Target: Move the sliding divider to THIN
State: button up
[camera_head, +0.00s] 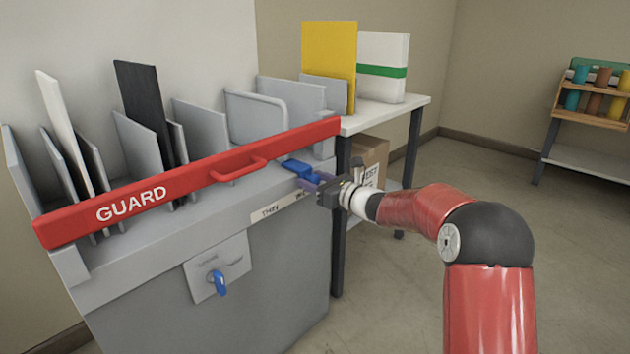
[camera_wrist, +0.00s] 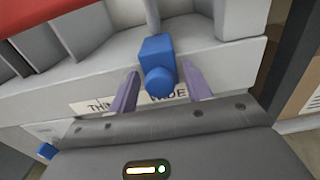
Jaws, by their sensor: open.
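The sliding divider's blue handle (camera_head: 298,168) sits on the front rail of the grey machine, at the right part of the label strip (camera_head: 279,205) that reads THIN at left and a partly hidden word at right. In the wrist view the blue handle (camera_wrist: 158,66) has a round knob and stands above the label (camera_wrist: 95,104), near the letters "DE". My gripper (camera_head: 316,181) is at the handle from the front right. In the wrist view my gripper (camera_wrist: 158,90) is open, with one purple finger on each side of the knob and gaps showing. The divider's plate behind is partly hidden.
A red GUARD bar (camera_head: 190,180) with a handle runs across the machine just above and behind the blue handle. Grey dividers and panels stand behind it. A blue knob (camera_head: 217,282) is on the front plate. A table (camera_head: 412,107) with yellow and white boards stands at right.

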grip_shut()
jog(key=s+a+b, duration=0.2)
jog(key=s, duration=0.1)
jog(key=s+a+b, duration=0.5)
jog(key=s+b, duration=0.1)
jog(key=shift+s+a, duration=0.2)
jog(key=shift+s, duration=0.05)
jog(key=shift+s+a, duration=0.2)
grip_release()
